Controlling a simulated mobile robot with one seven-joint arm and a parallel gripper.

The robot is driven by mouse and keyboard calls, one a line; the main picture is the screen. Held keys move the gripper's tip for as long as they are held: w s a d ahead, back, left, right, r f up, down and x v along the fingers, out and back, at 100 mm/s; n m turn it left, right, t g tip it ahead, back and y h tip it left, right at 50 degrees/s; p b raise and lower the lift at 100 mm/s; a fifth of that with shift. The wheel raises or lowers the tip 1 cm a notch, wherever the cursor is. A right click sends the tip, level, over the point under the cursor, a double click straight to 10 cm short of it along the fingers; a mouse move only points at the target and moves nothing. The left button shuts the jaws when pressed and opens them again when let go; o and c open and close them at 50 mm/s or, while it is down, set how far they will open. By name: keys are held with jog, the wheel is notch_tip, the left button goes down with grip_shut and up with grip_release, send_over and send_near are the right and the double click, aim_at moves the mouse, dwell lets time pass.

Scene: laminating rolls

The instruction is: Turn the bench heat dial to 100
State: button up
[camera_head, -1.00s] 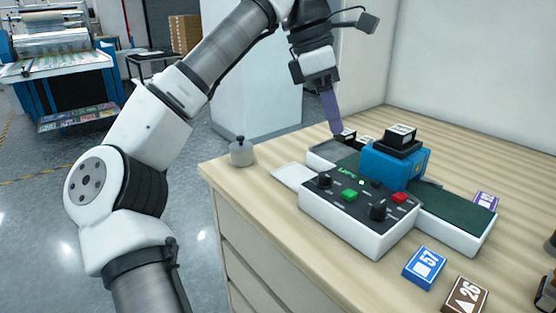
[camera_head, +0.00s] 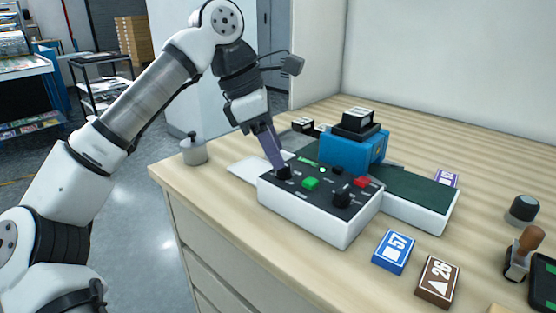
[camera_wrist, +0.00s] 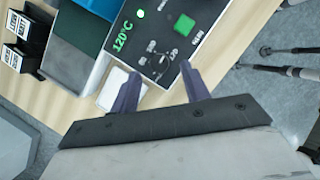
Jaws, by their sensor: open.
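A white control box (camera_head: 315,222) with a black top panel stands on the bench. A black dial (camera_head: 284,174) sits at the panel's left corner, with a second black knob (camera_head: 342,197) to its right. In the wrist view, a green display (camera_wrist: 122,38) on the panel reads 120°C. My gripper (camera_head: 277,164) points down at the left dial, its fingertips just above or beside it. In the wrist view, my gripper (camera_wrist: 160,83) has its two fingers apart, with the dial area between them. Whether they touch the dial is unclear.
A green button (camera_head: 310,183) and a red button (camera_head: 361,182) are on the panel. A blue laminating head (camera_head: 352,153) stands behind the box. A blue card box (camera_head: 394,251) and a brown one (camera_head: 437,280) lie in front at right. A grey lidded pot (camera_head: 194,151) is at left.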

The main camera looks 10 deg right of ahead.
aim_at(284, 170)
jog(key=shift+x, duration=1.3)
jog(key=c, duration=1)
jog(key=n+t, duration=0.1)
jog(key=n, duration=0.2)
jog(key=n+t+b, duration=0.1)
jog(key=n, duration=0.2)
jog(key=shift+s, duration=0.2)
jog(key=n+t, duration=0.1)
jog(key=n, duration=0.2)
jog(key=n+t+y+b, duration=0.1)
jog(key=n, duration=0.1)
jog(key=shift+s+d+n+y+b, duration=0.1)
jog(key=shift+s+n+y+b, duration=0.1)
jog(key=shift+n+y+b, duration=0.15)
jog(key=shift+n, duration=0.25)
